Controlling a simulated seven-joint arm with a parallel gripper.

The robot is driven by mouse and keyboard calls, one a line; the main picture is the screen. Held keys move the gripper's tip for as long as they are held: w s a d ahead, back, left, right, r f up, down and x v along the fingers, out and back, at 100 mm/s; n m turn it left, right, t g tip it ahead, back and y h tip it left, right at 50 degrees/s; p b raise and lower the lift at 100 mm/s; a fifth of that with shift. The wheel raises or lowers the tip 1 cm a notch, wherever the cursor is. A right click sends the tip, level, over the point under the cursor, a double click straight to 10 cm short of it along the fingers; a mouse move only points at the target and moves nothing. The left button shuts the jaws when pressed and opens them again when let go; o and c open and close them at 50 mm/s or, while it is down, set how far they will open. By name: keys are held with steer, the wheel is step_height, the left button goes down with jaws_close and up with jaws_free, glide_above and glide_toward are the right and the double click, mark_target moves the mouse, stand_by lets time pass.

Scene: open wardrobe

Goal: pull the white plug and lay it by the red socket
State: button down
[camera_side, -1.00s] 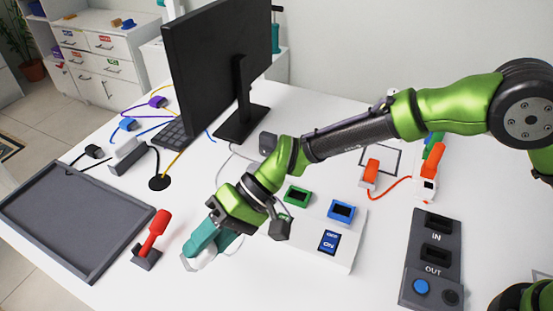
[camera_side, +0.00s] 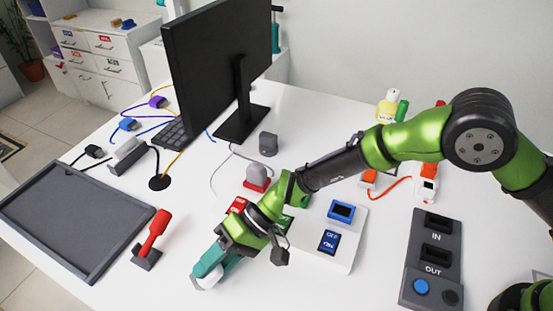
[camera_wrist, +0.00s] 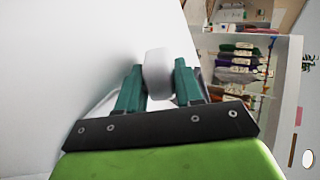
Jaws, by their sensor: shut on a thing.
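My gripper (camera_side: 207,268) has teal fingers and is shut on a white plug (camera_side: 205,281) at the front of the table, left of the white switch board (camera_side: 340,261). The wrist view shows the white rounded plug (camera_wrist: 157,75) between both fingers (camera_wrist: 157,88). Whether it touches the table is not clear. The red socket (camera_side: 256,186) is at the board's back left, with a grey plug (camera_side: 258,173) standing in it. The red switch (camera_side: 238,204) is in front of it. My wrist partly covers the board and its green socket (camera_side: 304,201).
A red lever (camera_side: 155,232) and a dark tray (camera_side: 75,220) are left of my gripper. The blue socket (camera_side: 341,211) and blue switch (camera_side: 328,241) are at the board's right. A grey block (camera_side: 268,143) and the monitor (camera_side: 215,55) stand behind. The front table is clear.

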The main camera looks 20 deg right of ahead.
steer(key=c, duration=0.7)
jaws_free()
steer(key=shift+o, duration=0.2)
steer(key=shift+f, duration=0.15)
steer(key=shift+d, duration=0.1)
